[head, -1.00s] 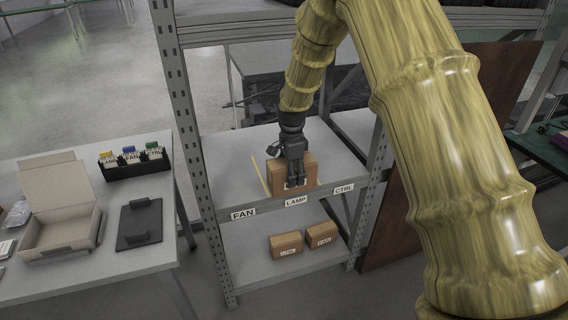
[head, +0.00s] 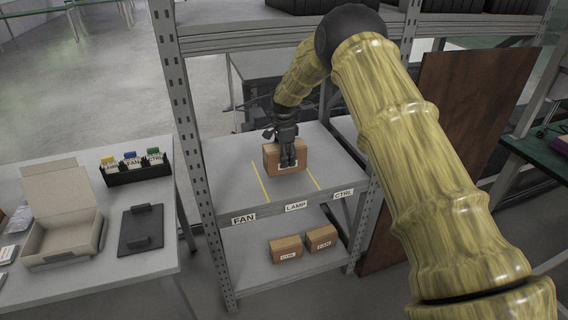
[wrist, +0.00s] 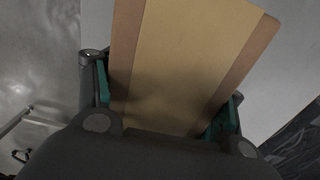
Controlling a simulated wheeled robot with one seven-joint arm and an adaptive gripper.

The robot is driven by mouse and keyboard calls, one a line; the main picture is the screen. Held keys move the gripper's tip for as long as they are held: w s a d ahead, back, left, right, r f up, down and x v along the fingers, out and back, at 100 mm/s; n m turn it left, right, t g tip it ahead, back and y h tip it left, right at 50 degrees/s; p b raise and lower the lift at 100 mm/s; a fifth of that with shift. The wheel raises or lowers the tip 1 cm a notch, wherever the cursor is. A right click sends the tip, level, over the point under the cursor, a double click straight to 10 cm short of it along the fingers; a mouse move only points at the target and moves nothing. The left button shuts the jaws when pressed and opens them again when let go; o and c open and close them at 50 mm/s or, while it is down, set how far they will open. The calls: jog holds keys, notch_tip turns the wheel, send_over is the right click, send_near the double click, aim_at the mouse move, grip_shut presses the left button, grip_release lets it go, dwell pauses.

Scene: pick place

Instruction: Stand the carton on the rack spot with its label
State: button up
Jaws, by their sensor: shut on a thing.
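The brown carton (head: 271,158) is in my gripper (head: 288,164) at the upper rack shelf (head: 228,181), toward its back. It appears upright, in line with the middle bay between two yellow lines. I cannot tell whether its base touches the shelf. Its white label faces front, but the fingers cover much of it and I cannot read it. The shelf edge carries the labels FAN (head: 244,219), LAMP (head: 296,206) and CTRL (head: 343,193). In the wrist view the carton (wrist: 180,70) sits between the green-padded fingers.
Two small cartons, marked CTRL (head: 285,248) and FAN (head: 321,238), stand on the lower shelf. Rack posts (head: 185,130) flank the shelves. The left table holds an open box (head: 62,238), a black clipboard-like plate (head: 141,229) and a black card holder (head: 136,174). The shelf's front is clear.

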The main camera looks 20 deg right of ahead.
jog(key=shift+f+p, duration=0.3)
jog(key=shift+f, duration=1.45)
jog(key=o, duration=1.4)
jog(key=shift+r, duration=0.1)
jog(key=shift+r+b, duration=0.45)
jog(key=shift+r, duration=3.2)
